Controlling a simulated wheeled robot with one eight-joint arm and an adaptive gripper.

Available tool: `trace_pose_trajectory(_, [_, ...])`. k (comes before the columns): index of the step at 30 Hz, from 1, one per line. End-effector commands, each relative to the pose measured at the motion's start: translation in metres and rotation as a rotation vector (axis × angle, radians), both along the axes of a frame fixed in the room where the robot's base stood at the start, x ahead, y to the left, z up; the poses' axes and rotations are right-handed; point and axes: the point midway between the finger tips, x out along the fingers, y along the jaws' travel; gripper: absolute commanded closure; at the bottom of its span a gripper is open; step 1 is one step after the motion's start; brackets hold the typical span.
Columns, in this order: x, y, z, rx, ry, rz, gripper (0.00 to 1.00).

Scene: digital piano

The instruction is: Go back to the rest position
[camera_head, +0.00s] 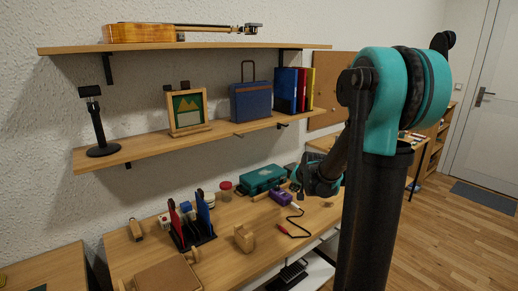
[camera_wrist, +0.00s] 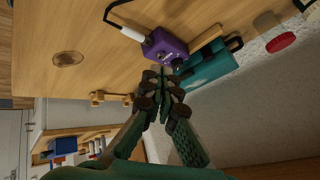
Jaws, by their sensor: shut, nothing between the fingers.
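My gripper (camera_wrist: 163,92) is shut and empty in the wrist view. Its closed fingertips are close to a purple box with a cable (camera_wrist: 165,46), and I cannot tell whether they touch it. In the head view, my teal and black arm stands at the right and reaches down over the wooden desk (camera_head: 225,217). The gripper end shows there only in part, near the purple box (camera_head: 281,198) and the teal case (camera_head: 262,178). No marker of a rest position shows.
The desk holds a file rack (camera_head: 192,239), a tape dispenser (camera_head: 244,237) and a red-lidded jar (camera_head: 226,190). Two wall shelves above carry a guitar (camera_head: 160,32), a picture frame (camera_head: 187,110), a blue suitcase (camera_head: 251,101) and binders. Open floor (camera_head: 450,240) lies to the right.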

Motion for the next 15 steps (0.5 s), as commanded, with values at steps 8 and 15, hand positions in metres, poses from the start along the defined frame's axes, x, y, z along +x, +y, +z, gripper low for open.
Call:
trace_pose_trajectory(8, [-0.141, -0.009, -0.015, -0.162, 0.119, 0.151, 1.00])
trace_pose_trajectory(15, [-0.249, -0.019, -0.043, -0.278, 0.218, 0.275, 1.00])
